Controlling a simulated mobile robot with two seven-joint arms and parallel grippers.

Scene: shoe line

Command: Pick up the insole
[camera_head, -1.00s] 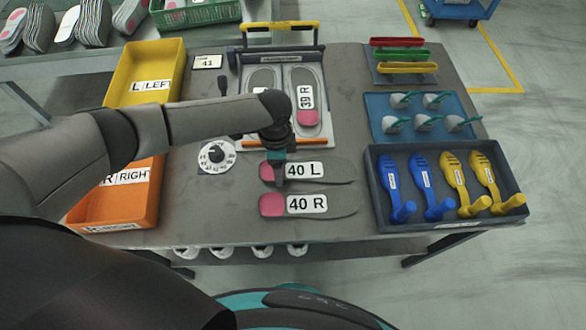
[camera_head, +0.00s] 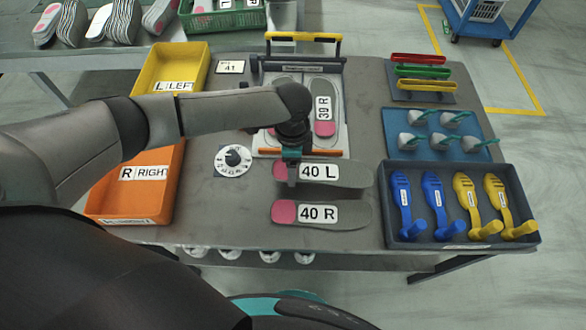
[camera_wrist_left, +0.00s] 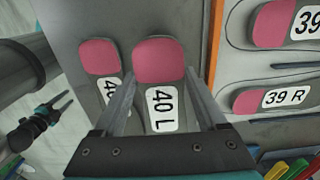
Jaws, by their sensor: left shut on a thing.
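The grey 40 L insole (camera_head: 345,174) has a pink heel and a white label. My left gripper (camera_head: 291,178) is shut on it near the heel end. In the left wrist view the two fingers (camera_wrist_left: 160,95) flank the insole's sides, with the pink heel (camera_wrist_left: 160,60) beyond them. The insole looks raised a little above the table. The 40 R insole (camera_head: 352,216) lies flat in front of it on the table. In the left wrist view a dark gripper, apparently my right one (camera_wrist_left: 62,102), shows at the left edge; its jaws are too small to judge.
A fixture (camera_head: 340,142) behind holds the 39 R insole (camera_head: 325,127) and another insole, partly hidden by my arm. A dial (camera_head: 233,160) sits left. Yellow (camera_head: 150,82) and orange bins (camera_head: 118,208) stand further left. A dark tray (camera_head: 462,245) of blue and yellow tools stands right.

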